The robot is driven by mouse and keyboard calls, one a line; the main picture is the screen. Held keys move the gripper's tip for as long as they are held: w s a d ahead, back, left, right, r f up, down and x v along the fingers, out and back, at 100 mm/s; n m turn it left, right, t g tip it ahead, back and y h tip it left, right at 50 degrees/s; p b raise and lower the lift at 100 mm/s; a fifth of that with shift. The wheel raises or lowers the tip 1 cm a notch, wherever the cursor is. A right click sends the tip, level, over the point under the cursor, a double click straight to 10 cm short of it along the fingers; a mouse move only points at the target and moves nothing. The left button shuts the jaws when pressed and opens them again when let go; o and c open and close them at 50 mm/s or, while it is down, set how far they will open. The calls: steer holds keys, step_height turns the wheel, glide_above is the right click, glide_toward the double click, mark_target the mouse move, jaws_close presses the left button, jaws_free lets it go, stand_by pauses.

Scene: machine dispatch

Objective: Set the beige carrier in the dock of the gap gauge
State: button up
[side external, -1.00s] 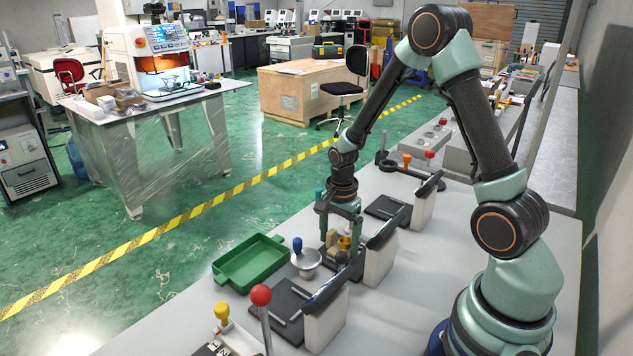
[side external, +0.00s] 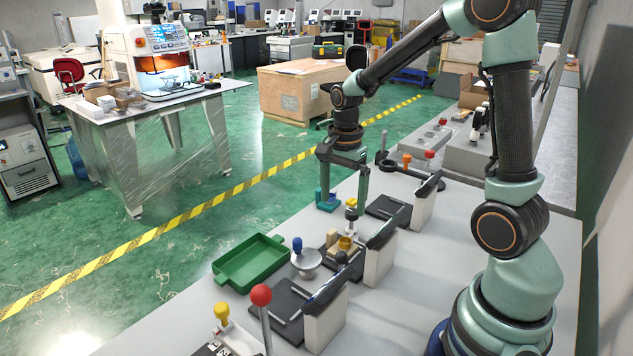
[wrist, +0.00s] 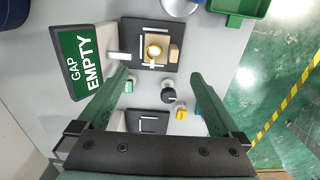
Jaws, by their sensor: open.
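The gap gauge's display (wrist: 85,62) reads "GAP EMPTY" in the wrist view. Beside it lies its dark base plate (wrist: 144,27). My gripper (side external: 342,196) is open and empty, above and beyond the plate. Its two fingers (wrist: 160,78) are wide apart in the wrist view.
A black-knobbed piece (wrist: 168,93), a yellow piece (wrist: 181,113) and a teal piece (side external: 327,201) stand on the table under my gripper. A green tray (side external: 250,262), a blue-knobbed piece (side external: 304,257) and a red-ball lever (side external: 261,296) are nearer the side camera. Other stations flank the gauge.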

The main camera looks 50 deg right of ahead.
steer(key=s+a+r+n+t, duration=0.5)
steer(key=a+r+n, duration=0.5)
steer(key=n, duration=0.8)
steer(key=shift+s+a+r+t, duration=0.3)
steer(key=shift+s+r, duration=0.4)
steer(key=shift+s, duration=0.2)
steer(key=shift+d, duration=0.1)
steer(key=d+f+m+g, duration=0.2)
steer(key=d+m+g, duration=0.1)
steer(key=d+m, duration=0.6)
steer(key=d+f+m+g, duration=0.2)
steer(key=d+m+g, duration=0.1)
steer(key=d+m, duration=0.65)
step_height(320, 180, down, 9)
steer(key=shift+f, duration=0.2)
